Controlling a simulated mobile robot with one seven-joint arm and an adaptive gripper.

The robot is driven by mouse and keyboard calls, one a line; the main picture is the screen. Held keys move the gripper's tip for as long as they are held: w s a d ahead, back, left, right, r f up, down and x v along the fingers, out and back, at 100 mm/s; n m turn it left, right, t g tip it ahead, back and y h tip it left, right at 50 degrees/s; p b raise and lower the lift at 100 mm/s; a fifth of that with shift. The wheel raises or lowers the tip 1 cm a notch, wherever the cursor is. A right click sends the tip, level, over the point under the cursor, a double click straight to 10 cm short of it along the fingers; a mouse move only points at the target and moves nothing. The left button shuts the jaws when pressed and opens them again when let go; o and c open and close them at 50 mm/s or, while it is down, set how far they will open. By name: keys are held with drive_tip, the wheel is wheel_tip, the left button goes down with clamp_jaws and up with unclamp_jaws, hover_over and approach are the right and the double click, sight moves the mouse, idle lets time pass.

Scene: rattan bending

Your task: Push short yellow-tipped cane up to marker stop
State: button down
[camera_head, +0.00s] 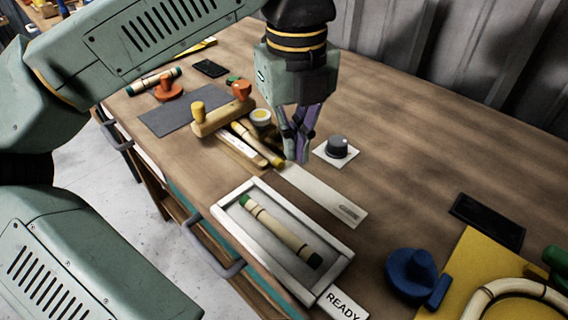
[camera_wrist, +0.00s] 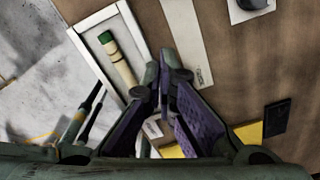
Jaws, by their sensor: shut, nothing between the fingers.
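The short yellow-tipped cane (camera_head: 256,143) lies on the table, its yellow end toward my gripper and beside the near end of a long white strip (camera_head: 312,190). The strip has a small grey mark near its far end. I cannot tell for sure which part is the marker stop. My gripper (camera_head: 300,158) is shut and empty, fingers pointing down, just right of the yellow tip; whether it touches is unclear. In the wrist view, my purple fingers (camera_wrist: 165,78) come together beside the strip (camera_wrist: 186,40); the yellow-tipped cane does not show there.
A white tray (camera_head: 340,262) holds a green-tipped cane (camera_head: 280,231), beside a READY label (camera_head: 342,304). A grey knob (camera_head: 338,144) stands right of my gripper. A pegged wooden block (camera_head: 222,117) and a cup (camera_head: 261,117) stand behind the cane. A blue object (camera_head: 411,272) is front right.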

sight(280, 178)
wheel_tip(280, 178, down, 10)
drive_tip(key=shift+a+p, duration=0.1)
drive_tip(key=shift+p, duration=0.6)
drive_tip(key=w, duration=0.1)
drive_tip(key=w+a+p, duration=0.1)
drive_tip(key=w, duration=0.1)
drive_tip(key=shift+a+r, duration=0.1)
drive_tip(key=shift+a, duration=0.05)
drive_tip(key=shift+w+a, duration=0.1)
drive_tip(key=shift+w, duration=0.25)
drive_tip(key=shift+w+a+f+b, duration=0.3)
drive_tip(key=shift+w+b, duration=0.15)
drive_tip(key=shift+b, duration=0.2)
drive_tip(key=shift+w+r, duration=0.3)
drive_tip(key=shift+r, duration=0.05)
